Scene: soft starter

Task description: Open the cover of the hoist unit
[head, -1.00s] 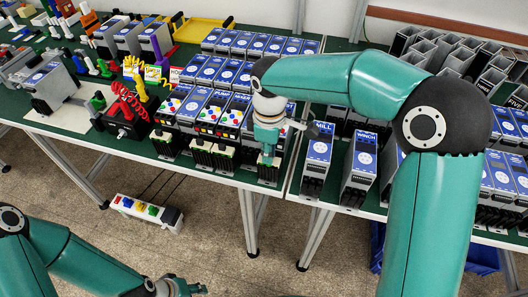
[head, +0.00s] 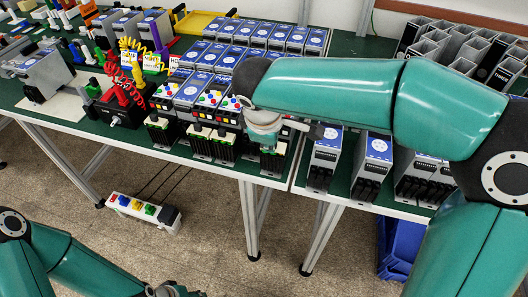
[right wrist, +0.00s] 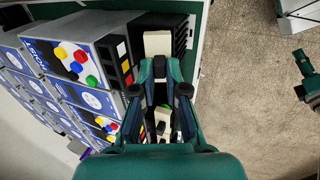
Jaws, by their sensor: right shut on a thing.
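The hoist unit (right wrist: 72,54) is a grey box in the right wrist view, with a blue HOIST label and red, yellow, green and blue buttons. In the head view my right arm mostly hides it. A dark strip with coloured squares and a cream block (right wrist: 157,43) sit at its front end. My right gripper (right wrist: 160,88) is at this front end, its two fingers closed together; it appears shut on the unit's cover, which the fingers mostly hide. In the head view my right gripper (head: 267,140) is at the table's front edge. My left gripper (head: 176,289) is low, over the floor; its fingers are unclear.
Similar units with coloured buttons (head: 212,98) stand close on the left. Grey units (head: 372,158) stand on the right-hand table. A white power strip (head: 145,211) lies on the floor, and a blue bin (head: 400,246) stands beneath the right table.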

